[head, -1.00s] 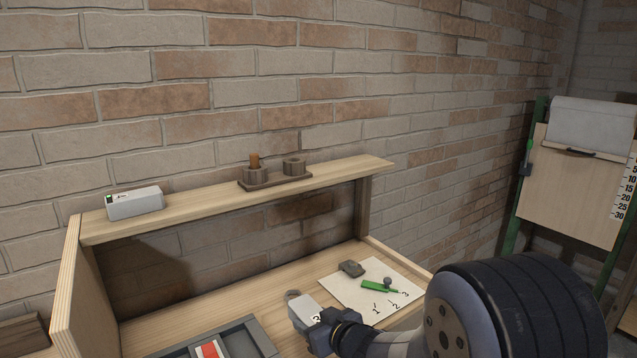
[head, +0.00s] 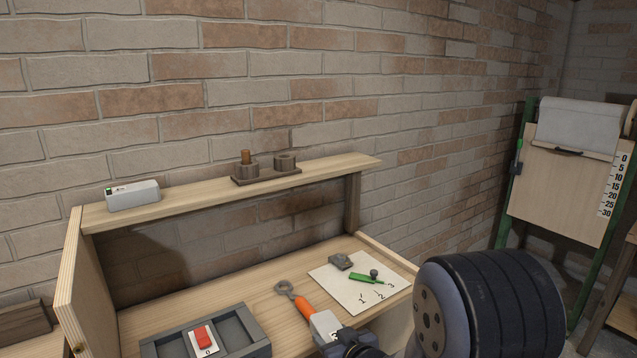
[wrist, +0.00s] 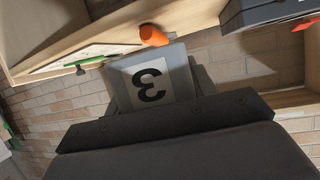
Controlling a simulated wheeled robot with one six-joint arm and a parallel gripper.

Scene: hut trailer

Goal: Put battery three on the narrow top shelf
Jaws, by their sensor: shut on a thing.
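Battery three is a pale grey block (head: 325,326) with a black 3 on a white label. My gripper (head: 345,345) is shut on it, low at the front of the bench in the head view. In the wrist view the battery (wrist: 150,80) shows its 3 upside down between the jaws. The narrow top shelf (head: 210,188) is a pale wooden board along the brick wall, above and behind the battery. A white device with a small green mark (head: 133,196) stands on its left end. A dark wooden holder (head: 266,174) with two round cups stands right of its middle.
On the bench lie a grey tray (head: 240,337) with a red-and-white item (head: 203,338), an orange-handled ring tool (head: 302,305), and a numbered paper (head: 340,291) with a green tool (head: 364,278) and a grey block (head: 341,262). The shelf is clear between device and holder.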

